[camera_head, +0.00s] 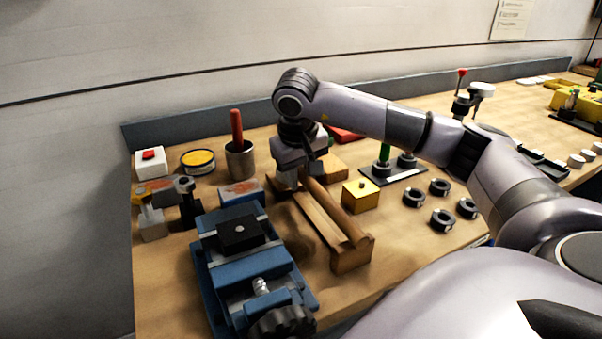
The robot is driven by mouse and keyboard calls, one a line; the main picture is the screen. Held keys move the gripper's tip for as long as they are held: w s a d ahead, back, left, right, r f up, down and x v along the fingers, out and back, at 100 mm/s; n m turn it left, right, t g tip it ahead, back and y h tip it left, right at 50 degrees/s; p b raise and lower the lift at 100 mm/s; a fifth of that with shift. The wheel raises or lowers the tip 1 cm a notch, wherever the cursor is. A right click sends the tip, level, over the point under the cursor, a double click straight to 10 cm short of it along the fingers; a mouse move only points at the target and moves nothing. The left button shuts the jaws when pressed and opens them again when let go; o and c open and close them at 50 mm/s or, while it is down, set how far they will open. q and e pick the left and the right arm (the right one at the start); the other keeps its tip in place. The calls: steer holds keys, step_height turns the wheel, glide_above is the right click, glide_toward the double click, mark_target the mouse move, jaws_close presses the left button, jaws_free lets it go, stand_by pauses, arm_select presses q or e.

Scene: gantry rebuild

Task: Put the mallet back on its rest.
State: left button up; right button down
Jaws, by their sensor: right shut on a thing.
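The mallet's brown wooden handle (336,209) slopes from under my right gripper down toward the near right. Its near end lies at the top of the rest's near end block; I cannot tell whether it touches. The wooden rest (350,259) has a long pale base running back toward the gripper. My right gripper (290,184) points down at the handle's far end, shut on the mallet. The gripper hides that end, and I cannot make out the mallet's head clearly. My left gripper is out of view.
A blue vise (243,270) stands close left of the rest. A yellow block (360,195) and several dark rings (414,197) lie to the right. A metal cup (240,160) with a red-handled tool stands behind left. A low back rail (190,128) edges the bench.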

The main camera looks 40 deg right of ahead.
steer(key=c, duration=0.8)
jaws_free()
steer(key=shift+o, duration=0.2)
steer(key=v, duration=0.7)
steer(key=shift+r, duration=0.15)
